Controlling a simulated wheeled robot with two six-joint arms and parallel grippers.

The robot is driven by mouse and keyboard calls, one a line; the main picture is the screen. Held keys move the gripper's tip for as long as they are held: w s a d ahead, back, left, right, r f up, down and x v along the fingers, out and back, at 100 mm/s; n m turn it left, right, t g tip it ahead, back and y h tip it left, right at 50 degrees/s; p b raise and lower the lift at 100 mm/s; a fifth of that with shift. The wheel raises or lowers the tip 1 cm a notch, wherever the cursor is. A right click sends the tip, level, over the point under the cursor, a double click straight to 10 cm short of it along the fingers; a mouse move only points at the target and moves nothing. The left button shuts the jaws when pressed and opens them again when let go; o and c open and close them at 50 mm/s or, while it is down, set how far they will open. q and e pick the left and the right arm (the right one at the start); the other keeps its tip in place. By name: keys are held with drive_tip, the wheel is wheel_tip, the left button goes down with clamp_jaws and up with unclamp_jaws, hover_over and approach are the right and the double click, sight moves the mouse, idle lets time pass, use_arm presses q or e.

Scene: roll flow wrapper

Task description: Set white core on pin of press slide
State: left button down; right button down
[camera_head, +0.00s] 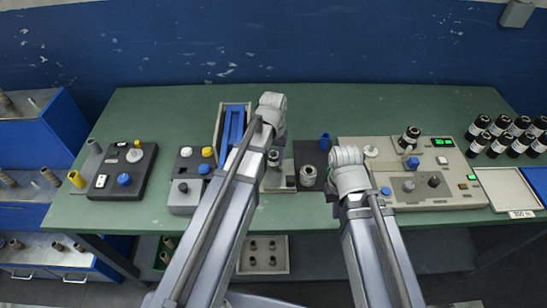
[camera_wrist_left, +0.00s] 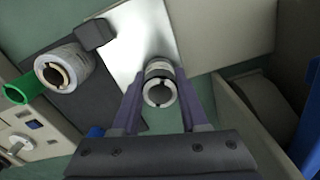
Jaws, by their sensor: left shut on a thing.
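In the left wrist view, my left gripper (camera_wrist_left: 158,100) is shut on a short white-grey core (camera_wrist_left: 158,70), which has a notched open end. The core is over or against a pale metal plate (camera_wrist_left: 125,45), likely part of the press slide; I cannot tell whether they touch. No pin shows; the core and fingers may cover it.
A grey roll (camera_wrist_left: 65,65) stands on a dark plate beside the slide, near a dark block (camera_wrist_left: 95,33) and a green cylinder (camera_wrist_left: 20,90). A blue channel (camera_head: 232,125) stands left of the slide. A control panel (camera_head: 455,190) and black rolls (camera_head: 515,142) are at right.

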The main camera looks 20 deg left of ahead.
use_arm(q)
drive_tip(key=shift+f, duration=0.1)
use_arm(e)
drive_tip(key=shift+f, duration=0.15)
idle(0.4)
use_arm(q)
drive_tip(key=shift+c, duration=1.7)
unclamp_jaws()
drive_tip(key=shift+o, duration=0.3)
drive_tip(key=shift+o, duration=1.4)
wheel_tip(320, 180, up, 8)
drive_tip(key=p, duration=0.7)
drive_tip(key=shift+p, duration=0.4)
use_arm(e)
wheel_tip(320, 180, up, 8)
